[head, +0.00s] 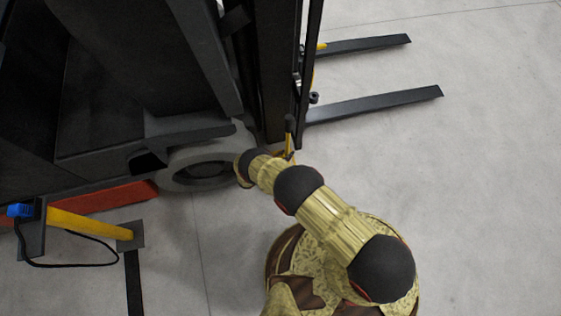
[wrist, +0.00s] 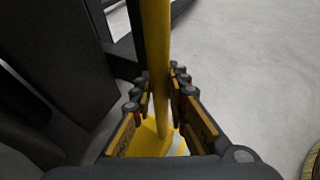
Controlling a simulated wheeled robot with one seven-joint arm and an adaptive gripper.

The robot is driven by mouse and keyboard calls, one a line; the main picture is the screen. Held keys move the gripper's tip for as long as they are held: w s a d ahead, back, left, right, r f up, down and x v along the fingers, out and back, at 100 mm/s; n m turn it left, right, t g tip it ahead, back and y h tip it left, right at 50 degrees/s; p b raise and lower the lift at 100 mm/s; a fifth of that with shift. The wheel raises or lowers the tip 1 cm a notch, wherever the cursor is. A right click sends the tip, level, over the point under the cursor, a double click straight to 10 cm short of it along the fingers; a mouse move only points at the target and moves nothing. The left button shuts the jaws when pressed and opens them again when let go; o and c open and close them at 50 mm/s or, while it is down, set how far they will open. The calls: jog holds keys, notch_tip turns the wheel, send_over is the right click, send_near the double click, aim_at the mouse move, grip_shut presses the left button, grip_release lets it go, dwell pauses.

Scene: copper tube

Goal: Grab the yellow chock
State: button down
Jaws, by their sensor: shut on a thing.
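The yellow chock is seen in the wrist view as a yellow upright rod (wrist: 159,60) rising from a yellow base (wrist: 150,143). My gripper (wrist: 162,80) has its fingers on both sides of the rod and is shut on it. In the head view only a small part of the chock's yellow rod (head: 288,141) shows, beside the forklift's front wheel; my arm hides the rest. My gripper is mostly hidden there too. Whether the base touches the floor cannot be told.
A black forklift (head: 120,80) fills the left, its grey wheel (head: 180,172) close to my arm. Its two forks (head: 380,103) reach right, low over the floor. Floor at right is clear.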

jog(key=shift+w+a+r, duration=0.15)
